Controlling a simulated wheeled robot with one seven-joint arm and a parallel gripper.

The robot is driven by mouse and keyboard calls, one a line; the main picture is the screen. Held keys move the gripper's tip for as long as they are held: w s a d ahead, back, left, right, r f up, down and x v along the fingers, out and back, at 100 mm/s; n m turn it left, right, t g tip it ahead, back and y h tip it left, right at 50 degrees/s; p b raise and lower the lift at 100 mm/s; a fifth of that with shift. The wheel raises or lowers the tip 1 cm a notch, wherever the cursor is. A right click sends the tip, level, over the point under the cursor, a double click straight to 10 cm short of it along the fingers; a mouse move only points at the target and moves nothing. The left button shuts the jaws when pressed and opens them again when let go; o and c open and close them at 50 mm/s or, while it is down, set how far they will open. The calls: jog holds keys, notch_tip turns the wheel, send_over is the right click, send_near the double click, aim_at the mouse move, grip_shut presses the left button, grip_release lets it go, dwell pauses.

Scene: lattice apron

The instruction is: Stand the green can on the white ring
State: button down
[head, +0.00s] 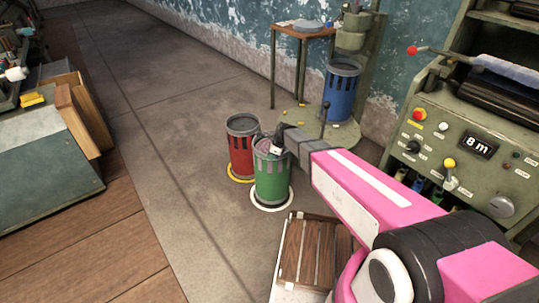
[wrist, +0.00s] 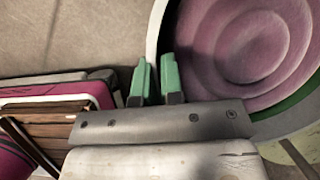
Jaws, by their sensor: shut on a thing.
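The green can (head: 271,180) is upright at the middle of the head view. The white ring (head: 286,204) shows on the floor around the can's base; I cannot tell whether the base touches down or hovers slightly. My gripper (head: 274,146) reaches in from the right and is shut on the can's top rim. In the wrist view my gripper (wrist: 156,82) has its two fingers close together on either side of the rim. The green can (wrist: 296,112) fills the upper right there, with a pink round inside. The ring's far part is hidden behind the can.
A red can (head: 241,150) stands on a yellow ring (head: 236,179), close behind left of the green can. A blue can (head: 341,92) stands on a machine base at back right. A wooden slatted crate (head: 312,252) lies in front.

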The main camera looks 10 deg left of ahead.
jog(key=shift+f, duration=1.35)
jog(key=c, duration=1.3)
grip_release()
jog(key=shift+f, duration=0.15)
jog(key=shift+o, duration=0.2)
jog(key=v, duration=1.2)
jog(key=s+d+r+n+h, duration=0.1)
jog(key=s+d+n, duration=0.4)
jog(key=d, duration=0.6)
jog(key=s+d+r+n+h, duration=0.2)
jog(key=s+d+n, duration=0.4)
jog(key=d, duration=0.6)
jog(key=s+d+r+n+h, duration=0.1)
jog(key=s+d+r+n, duration=0.2)
jog(key=d, duration=0.8)
jog(key=s+n, duration=0.2)
jog(key=n, duration=0.1)
jog(key=shift+s+d+r+h, duration=0.2)
jog(key=shift+s+d+h, duration=0.05)
jog(key=shift+d+h, duration=0.05)
